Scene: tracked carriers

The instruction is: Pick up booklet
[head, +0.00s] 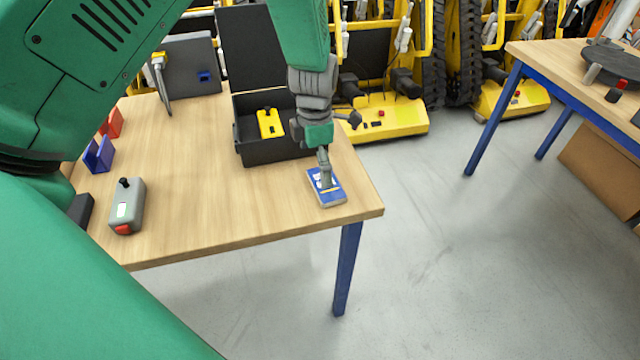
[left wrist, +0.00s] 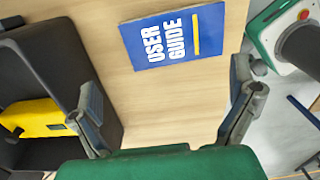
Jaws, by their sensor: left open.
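The booklet (head: 337,198) is blue with a pale edge and lies flat on the wooden table near its right front corner. In the left wrist view the booklet (left wrist: 178,38) shows white "USER GUIDE" lettering and a yellow line. My left gripper (head: 325,178) points down over it in the head view and hides part of it. In the left wrist view the left gripper (left wrist: 165,85) has its two fingers wide apart with nothing between them. The booklet lies beyond the fingertips, and they look clear of it. My right gripper is in neither view.
An open black case (head: 262,151) with a yellow device (head: 269,123) stands just behind and left of the booklet. A grey controller (head: 127,206) and a blue holder (head: 98,155) are at the table's left.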

